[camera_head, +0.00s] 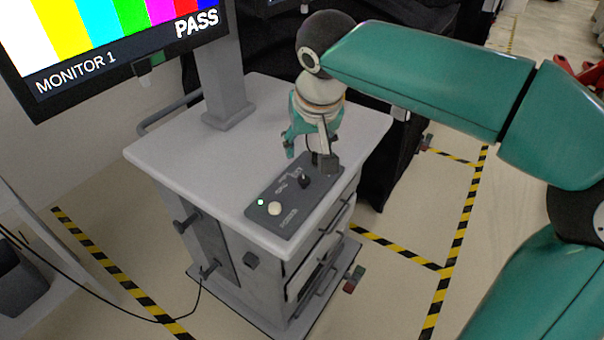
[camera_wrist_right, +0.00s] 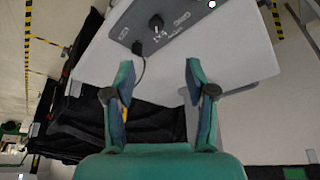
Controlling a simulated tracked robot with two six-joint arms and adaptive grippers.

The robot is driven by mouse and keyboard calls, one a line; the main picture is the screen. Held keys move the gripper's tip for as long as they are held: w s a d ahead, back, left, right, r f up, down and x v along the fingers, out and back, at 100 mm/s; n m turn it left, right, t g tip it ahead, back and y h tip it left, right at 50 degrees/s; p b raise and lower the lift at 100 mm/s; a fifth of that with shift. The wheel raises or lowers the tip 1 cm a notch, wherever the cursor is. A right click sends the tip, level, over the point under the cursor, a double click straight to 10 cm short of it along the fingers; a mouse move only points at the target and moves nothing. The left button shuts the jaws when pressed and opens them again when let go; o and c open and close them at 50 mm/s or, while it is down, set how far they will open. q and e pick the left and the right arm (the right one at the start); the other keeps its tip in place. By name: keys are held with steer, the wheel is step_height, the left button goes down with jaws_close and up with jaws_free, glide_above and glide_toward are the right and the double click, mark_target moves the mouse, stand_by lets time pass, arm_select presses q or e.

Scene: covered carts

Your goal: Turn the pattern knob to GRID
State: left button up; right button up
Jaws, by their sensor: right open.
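The pattern knob (camera_head: 305,181) is a small black knob on the dark grey control panel (camera_head: 262,204), which lies on the light grey cart top. The knob also shows in the right wrist view (camera_wrist_right: 156,24), ahead of the fingers. My right gripper (camera_head: 306,145) is above the far end of the panel, apart from the knob. In the right wrist view its two fingers (camera_wrist_right: 158,80) are spread with nothing between them. The monitor (camera_head: 120,45) shows colour bars, "MONITOR 1" and "PASS". My left gripper is not in view.
A whitish round button (camera_head: 274,208) and a green light (camera_head: 261,202) sit on the panel's near end. A dark block (camera_head: 327,163) with a cable stands at its far end. The monitor post (camera_head: 222,85) rises behind. The cart top (camera_head: 190,147) left of the panel is clear.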

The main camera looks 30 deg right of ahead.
mark_target(304, 179)
steer(key=x, duration=1.5)
steer(key=shift+s+d+f, duration=0.1)
steer(key=shift+s+d, duration=0.05)
steer(key=shift+d, duration=0.1)
